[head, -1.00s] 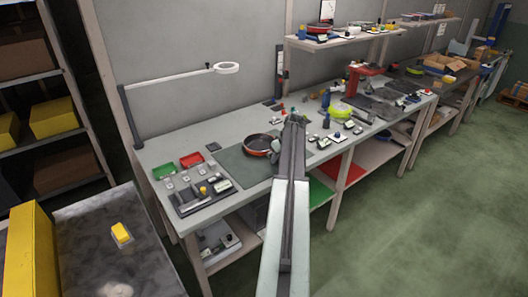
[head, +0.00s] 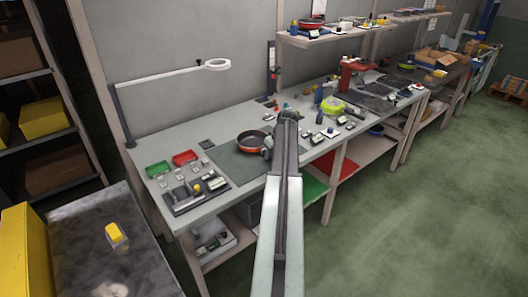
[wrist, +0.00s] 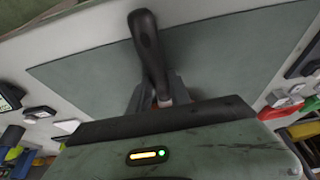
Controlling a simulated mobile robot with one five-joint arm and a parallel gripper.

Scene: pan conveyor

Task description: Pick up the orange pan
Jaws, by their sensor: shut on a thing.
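The orange pan (head: 250,143), orange outside with a dark inside, is at the grey-green mat (head: 232,168) on the workbench. My gripper (head: 268,147) is at the pan's right side, partly hidden by my arm. In the wrist view, a dark pan handle (wrist: 146,38) runs down between the jaws of my gripper (wrist: 157,95), which is shut on it. The pan's bowl is hidden in that view. I cannot tell whether the pan touches the mat.
A lime-green pan (head: 333,106) and small parts are to the right. A magnifier lamp (head: 216,64) overhangs the bench. A shelf (head: 322,40) is above.

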